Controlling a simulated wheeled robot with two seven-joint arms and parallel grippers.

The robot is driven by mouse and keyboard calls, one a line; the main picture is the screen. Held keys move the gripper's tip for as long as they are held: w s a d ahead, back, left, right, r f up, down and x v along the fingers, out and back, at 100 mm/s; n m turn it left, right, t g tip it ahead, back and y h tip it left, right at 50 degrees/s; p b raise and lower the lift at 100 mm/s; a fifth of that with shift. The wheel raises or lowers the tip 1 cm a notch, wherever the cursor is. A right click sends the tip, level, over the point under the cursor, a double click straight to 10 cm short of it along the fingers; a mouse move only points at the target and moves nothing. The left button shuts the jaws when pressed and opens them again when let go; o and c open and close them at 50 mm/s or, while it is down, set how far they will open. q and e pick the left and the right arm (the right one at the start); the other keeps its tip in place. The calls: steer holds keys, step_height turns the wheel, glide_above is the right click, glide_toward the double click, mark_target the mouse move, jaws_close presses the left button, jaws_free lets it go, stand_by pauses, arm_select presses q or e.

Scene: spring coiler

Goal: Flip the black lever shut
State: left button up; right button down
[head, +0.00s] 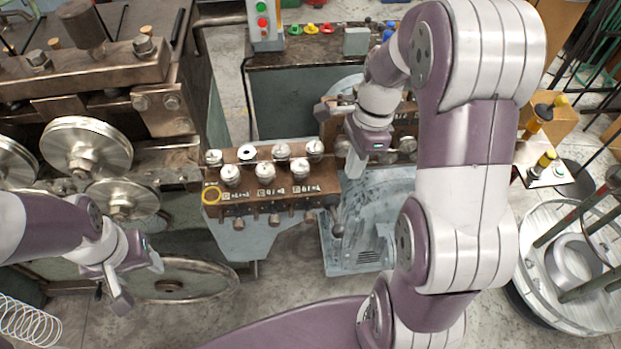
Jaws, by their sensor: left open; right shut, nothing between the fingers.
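A dark lever with a rounded end (337,228) hangs down at the right end of the brown block with white-topped knobs (268,200). It looks like the black lever, though its exact position is hard to tell at this size. My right gripper (353,168) points down just above and slightly right of the lever, with its fingers together and nothing between them. I cannot tell whether it touches anything. My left gripper (139,283) is open and empty at the lower left, well away from the lever.
A large machine with steel rollers (86,147) fills the left. A control box with coloured buttons (263,22) stands at the back. A wire spring coil (28,322) is at the lower left, and a round reel (570,268) at the right.

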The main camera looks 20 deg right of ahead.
steer(key=m, duration=0.1)
steer(key=b, duration=0.4)
glide_above(340, 228)
steer(key=d, duration=0.2)
steer(key=w+d+x, duration=0.1)
steer(key=x, duration=0.5)
steer(key=shift+m, duration=0.3)
steer(key=x, duration=0.4)
steer(key=w+p+x, duration=0.1)
steer(key=x, duration=0.1)
steer(key=shift+d+f, duration=0.2)
steer(key=shift+d, duration=0.05)
steer(key=shift+s+a+f, duration=0.1)
steer(key=shift+s+f, duration=0.1)
steer(key=shift+f, duration=0.25)
arm_select(q)
steer(key=shift+s+d+f, duration=0.2)
steer(key=shift+s+f, duration=0.85)
steer(key=shift+f, duration=0.1)
steer(key=shift+w, duration=0.1)
arm_select(e)
steer(key=shift+w, duration=0.15)
